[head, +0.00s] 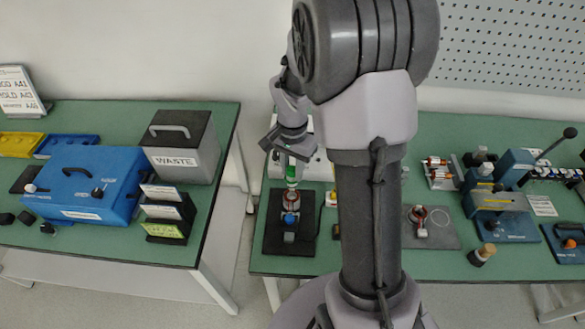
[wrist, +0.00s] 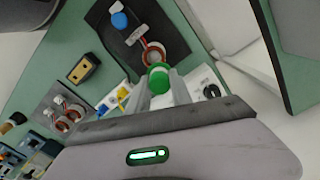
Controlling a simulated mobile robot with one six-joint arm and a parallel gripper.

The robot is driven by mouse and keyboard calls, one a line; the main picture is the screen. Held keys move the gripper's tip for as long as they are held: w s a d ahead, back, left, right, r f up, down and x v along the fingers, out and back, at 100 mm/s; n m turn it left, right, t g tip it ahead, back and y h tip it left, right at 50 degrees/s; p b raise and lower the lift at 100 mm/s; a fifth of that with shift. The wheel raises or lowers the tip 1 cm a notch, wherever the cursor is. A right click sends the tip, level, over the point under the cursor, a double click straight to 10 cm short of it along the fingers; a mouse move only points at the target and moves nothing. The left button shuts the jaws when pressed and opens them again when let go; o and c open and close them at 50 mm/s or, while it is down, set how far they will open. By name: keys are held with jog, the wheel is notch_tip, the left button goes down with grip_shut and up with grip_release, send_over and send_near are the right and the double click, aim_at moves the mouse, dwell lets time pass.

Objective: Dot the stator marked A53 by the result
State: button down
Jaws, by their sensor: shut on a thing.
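My gripper (head: 291,156) is shut on a green marker (head: 292,173), which points down. In the wrist view the marker (wrist: 158,77) sits between the fingers (wrist: 161,92) and shows a round green end. Just below it a copper-wound stator (head: 291,198) lies on a black plate (head: 273,235) with a blue knob (head: 290,218). In the wrist view this stator (wrist: 153,54) is partly covered by the marker, and I cannot tell whether they touch. No A53 mark can be read on it. Another stator (head: 420,220) lies on a grey mat right of my arm.
A lever press (head: 505,185) and a small wooden-based stamp (head: 482,254) are on the right. A gap separates the tables.

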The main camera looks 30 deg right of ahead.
jog(key=shift+f+b, duration=0.6)
jog(key=shift+f, duration=0.1)
dwell(0.6)
jog(key=shift+s, duration=0.1)
notch_tip(320, 180, up, 6)
jog(key=p, duration=0.5)
jog(key=shift+r, duration=0.1)
